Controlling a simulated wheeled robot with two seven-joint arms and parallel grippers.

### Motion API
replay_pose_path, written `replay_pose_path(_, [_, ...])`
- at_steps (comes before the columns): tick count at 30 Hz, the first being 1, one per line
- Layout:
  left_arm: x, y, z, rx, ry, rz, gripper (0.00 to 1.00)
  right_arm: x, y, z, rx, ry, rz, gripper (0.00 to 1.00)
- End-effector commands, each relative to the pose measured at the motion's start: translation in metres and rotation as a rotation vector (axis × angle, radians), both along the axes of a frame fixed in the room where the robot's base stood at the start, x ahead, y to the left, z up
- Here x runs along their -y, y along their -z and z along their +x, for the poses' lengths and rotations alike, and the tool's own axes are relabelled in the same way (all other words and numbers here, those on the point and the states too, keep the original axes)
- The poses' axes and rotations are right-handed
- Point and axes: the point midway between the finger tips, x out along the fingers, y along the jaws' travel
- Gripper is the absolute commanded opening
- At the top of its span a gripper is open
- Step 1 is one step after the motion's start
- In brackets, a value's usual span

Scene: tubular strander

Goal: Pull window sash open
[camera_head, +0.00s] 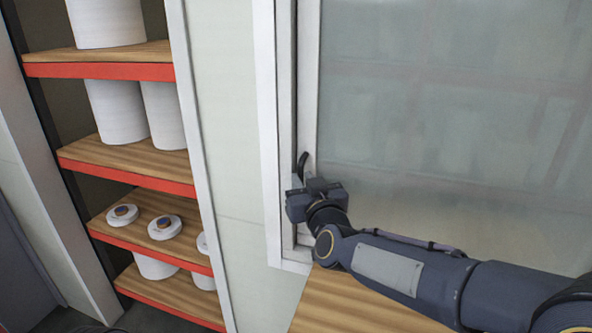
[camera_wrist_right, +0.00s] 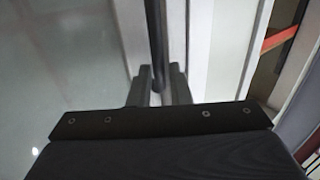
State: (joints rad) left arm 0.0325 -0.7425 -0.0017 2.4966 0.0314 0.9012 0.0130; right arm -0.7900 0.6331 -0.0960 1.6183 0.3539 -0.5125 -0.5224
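The window sash has a white frame (camera_head: 308,80) and a large, hazy glass pane (camera_head: 450,90). It looks closed against the outer frame. A dark, curved handle (camera_head: 302,164) stands on the left stile of the sash. My right gripper (camera_head: 300,196) is at the lower part of this handle. In the right wrist view the handle (camera_wrist_right: 158,40) runs down between the two fingers of my right gripper (camera_wrist_right: 160,88), which sit close on either side of it and look shut on it. The lower end of the handle is hidden. My left gripper is in neither view.
A wooden surface (camera_head: 350,305) lies below the window, under my right arm. To the left, shelves with red edges (camera_head: 125,166) hold several white cylinders and spools. A pale wall panel (camera_head: 228,130) separates shelves and window.

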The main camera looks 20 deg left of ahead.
Motion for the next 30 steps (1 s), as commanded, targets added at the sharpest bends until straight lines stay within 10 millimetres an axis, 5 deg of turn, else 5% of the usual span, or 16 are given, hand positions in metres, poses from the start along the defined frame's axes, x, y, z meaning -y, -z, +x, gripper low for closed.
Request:
replay_pose_path(6, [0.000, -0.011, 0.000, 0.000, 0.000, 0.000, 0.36, -0.013, -0.001, 0.022, -0.002, 0.000, -0.001, 0.17])
replay_pose_path(16, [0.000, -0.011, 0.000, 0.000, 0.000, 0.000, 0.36, -0.015, 0.001, 0.026, -0.002, 0.000, 0.000, 0.17])
replay_pose_path(21, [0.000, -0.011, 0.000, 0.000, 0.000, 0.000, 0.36, -0.015, 0.001, 0.026, -0.002, 0.000, 0.000, 0.00])
replay_pose_path(30, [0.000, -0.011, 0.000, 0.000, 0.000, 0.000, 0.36, -0.015, 0.001, 0.025, -0.002, 0.000, 0.000, 0.00])
